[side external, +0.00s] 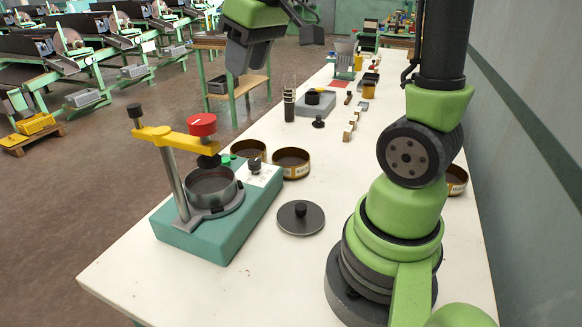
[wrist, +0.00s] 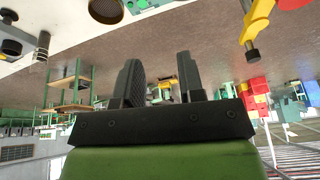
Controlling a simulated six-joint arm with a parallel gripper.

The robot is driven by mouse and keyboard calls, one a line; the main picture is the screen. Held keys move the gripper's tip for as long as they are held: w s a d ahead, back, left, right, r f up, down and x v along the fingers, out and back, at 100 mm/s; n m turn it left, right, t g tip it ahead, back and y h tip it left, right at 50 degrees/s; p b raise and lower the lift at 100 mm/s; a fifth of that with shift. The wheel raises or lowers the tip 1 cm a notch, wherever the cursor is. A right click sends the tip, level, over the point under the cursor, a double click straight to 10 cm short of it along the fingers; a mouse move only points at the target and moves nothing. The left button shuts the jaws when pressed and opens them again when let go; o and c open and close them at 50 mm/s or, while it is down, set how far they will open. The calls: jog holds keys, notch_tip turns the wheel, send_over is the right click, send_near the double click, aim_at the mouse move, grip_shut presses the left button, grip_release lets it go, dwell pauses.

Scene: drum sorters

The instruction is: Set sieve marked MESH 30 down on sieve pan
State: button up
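Three brass-rimmed sieves stand on the white table in the side view: one behind the shaker (side external: 248,150), one to its right (side external: 292,163) and one partly hidden behind my arm (side external: 457,181). Pale labels show on two, but I cannot read which is MESH 30. A grey metal pan, apparently the sieve pan (side external: 212,190), sits on the teal shaker base under the yellow clamp arm. My gripper (side external: 238,68) is high above and behind the shaker, apart from all sieves. In the wrist view its two fingers (wrist: 160,82) stand apart with nothing between them.
The yellow clamp arm (side external: 170,138) with its red knob (side external: 202,124) overhangs the pan. A dark round lid (side external: 300,218) lies right of the shaker. Small blocks, a grey scale (side external: 316,103) and bottles stand farther back. The front table is clear.

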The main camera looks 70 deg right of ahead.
jog(key=w+d+f+g, duration=0.1)
jog(key=w+d+f, duration=0.2)
jog(key=d+f, duration=0.35)
jog(key=n+g, duration=0.3)
send_over(295, 150)
notch_tip(295, 150, down, 12)
jog(key=f, duration=0.4)
jog(key=shift+s+f, duration=0.3)
jog(key=shift+f, duration=0.1)
jog(key=f, duration=0.5)
jog(key=shift+w+f, duration=0.25)
jog(key=shift+f, duration=0.15)
grip_shut()
